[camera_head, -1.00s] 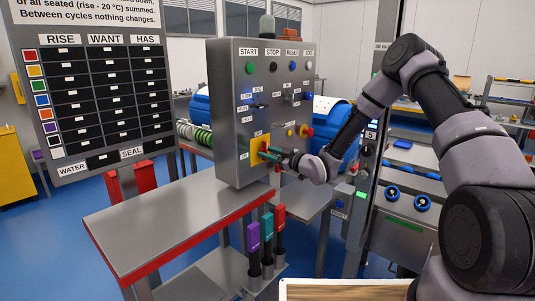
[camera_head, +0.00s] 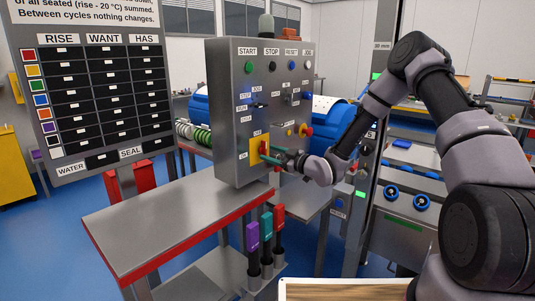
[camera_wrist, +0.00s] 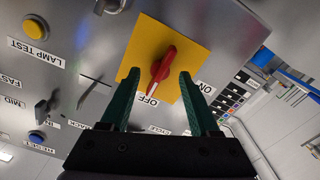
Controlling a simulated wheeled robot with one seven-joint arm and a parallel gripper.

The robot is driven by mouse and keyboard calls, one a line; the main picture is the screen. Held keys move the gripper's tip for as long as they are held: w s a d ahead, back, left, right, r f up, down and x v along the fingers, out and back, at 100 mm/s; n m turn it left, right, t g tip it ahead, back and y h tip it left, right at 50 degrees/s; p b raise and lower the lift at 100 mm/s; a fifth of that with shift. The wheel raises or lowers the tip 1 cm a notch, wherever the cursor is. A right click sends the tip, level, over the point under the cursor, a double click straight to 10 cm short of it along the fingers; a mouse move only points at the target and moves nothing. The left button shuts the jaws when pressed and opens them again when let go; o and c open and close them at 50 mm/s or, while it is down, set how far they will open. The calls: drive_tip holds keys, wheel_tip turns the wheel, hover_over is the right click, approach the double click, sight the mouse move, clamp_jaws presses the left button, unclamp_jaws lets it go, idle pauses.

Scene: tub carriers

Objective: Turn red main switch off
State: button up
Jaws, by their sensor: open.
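The red main switch (camera_wrist: 162,70) sits on a yellow plate (camera_wrist: 187,52) on the grey control panel. In the wrist view its handle's white-marked end points at the OFF label (camera_wrist: 150,96); the ON label (camera_wrist: 206,89) is to the right. In the head view the switch (camera_head: 264,147) is low on the panel front, partly behind my fingers. My gripper (camera_wrist: 159,75) is open, its two green fingers apart with the handle showing between them and no visible contact. In the head view my gripper (camera_head: 268,157) is just in front of the plate.
Purple, teal and red handles (camera_head: 252,236) stand beside the table. A chart board (camera_head: 95,95) is at left.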

drive_tip(key=v, duration=0.8)
drive_tip(key=shift+s+d, duration=0.2)
drive_tip(key=shift+d, duration=0.05)
drive_tip(key=shift+d, duration=0.1)
drive_tip(key=w+d+r+m+h, duration=0.2)
drive_tip(key=d+r+m+h, duration=0.2)
drive_tip(key=d+r+h, duration=0.5)
drive_tip(key=s+d+r+m+g+h, duration=0.1)
drive_tip(key=s+d+r+m+h, duration=0.4)
drive_tip(key=d+r, duration=0.35)
drive_tip(key=s+d+r+m+g, duration=0.1)
drive_tip(key=s+r+m, duration=0.2)
drive_tip(key=s, duration=0.6)
drive_tip(key=s+d+r+m+g+y, duration=0.1)
drive_tip(key=s+r+m, duration=0.2)
drive_tip(key=s, duration=0.6)
drive_tip(key=s+d+r+m+g+y, duration=0.1)
drive_tip(key=s+r+m, duration=0.3)
drive_tip(key=s, duration=0.5)
drive_tip(key=shift+s, duration=0.25)
